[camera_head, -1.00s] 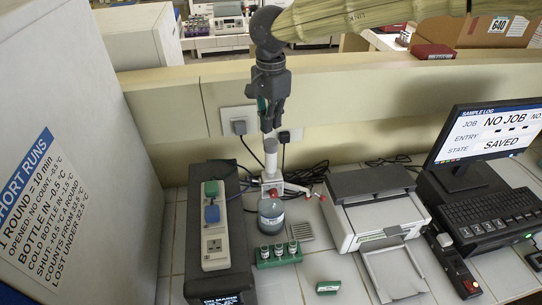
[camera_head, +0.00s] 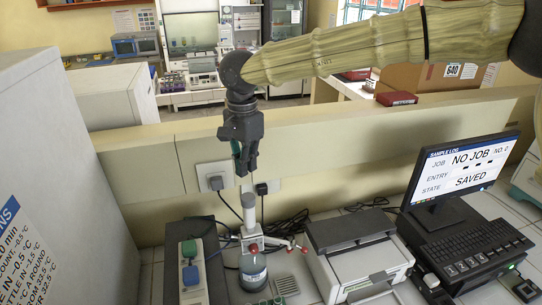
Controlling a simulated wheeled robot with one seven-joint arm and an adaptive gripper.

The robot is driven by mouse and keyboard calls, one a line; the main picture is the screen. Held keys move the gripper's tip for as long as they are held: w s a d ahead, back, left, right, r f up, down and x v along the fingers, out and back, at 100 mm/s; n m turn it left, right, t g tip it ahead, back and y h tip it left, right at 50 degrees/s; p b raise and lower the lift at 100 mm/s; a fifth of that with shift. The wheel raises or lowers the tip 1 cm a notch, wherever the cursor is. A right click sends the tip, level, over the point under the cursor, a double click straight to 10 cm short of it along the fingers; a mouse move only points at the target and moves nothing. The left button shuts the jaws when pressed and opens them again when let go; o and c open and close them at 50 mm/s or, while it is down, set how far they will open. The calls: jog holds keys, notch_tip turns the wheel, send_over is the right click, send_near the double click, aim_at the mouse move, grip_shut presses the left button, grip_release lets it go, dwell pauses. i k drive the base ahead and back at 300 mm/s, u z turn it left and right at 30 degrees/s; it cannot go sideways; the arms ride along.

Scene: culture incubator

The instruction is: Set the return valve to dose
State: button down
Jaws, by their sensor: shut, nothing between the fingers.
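My gripper (camera_head: 243,170) is shut and empty. It points down just above a grey upright cylinder (camera_head: 248,204); I cannot tell whether they touch. The cylinder stands on a pale metal fitting (camera_head: 251,238) over a dark bottle (camera_head: 253,272) with a red part at its neck. Thin arms with red ends (camera_head: 290,243) reach right from the fitting. These look like valve parts, but I see no label, so I cannot tell which is the return valve or how it is set.
A dark box with a socket strip (camera_head: 192,270) stands left of the bottle, a printer (camera_head: 355,250) right. A monitor (camera_head: 464,180) reads "NO JOB" and "SAVED". A low wall (camera_head: 330,140) runs behind. A large white cabinet (camera_head: 50,190) fills the left.

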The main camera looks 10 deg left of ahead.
aim_at(226, 235)
jog(key=k, duration=1)
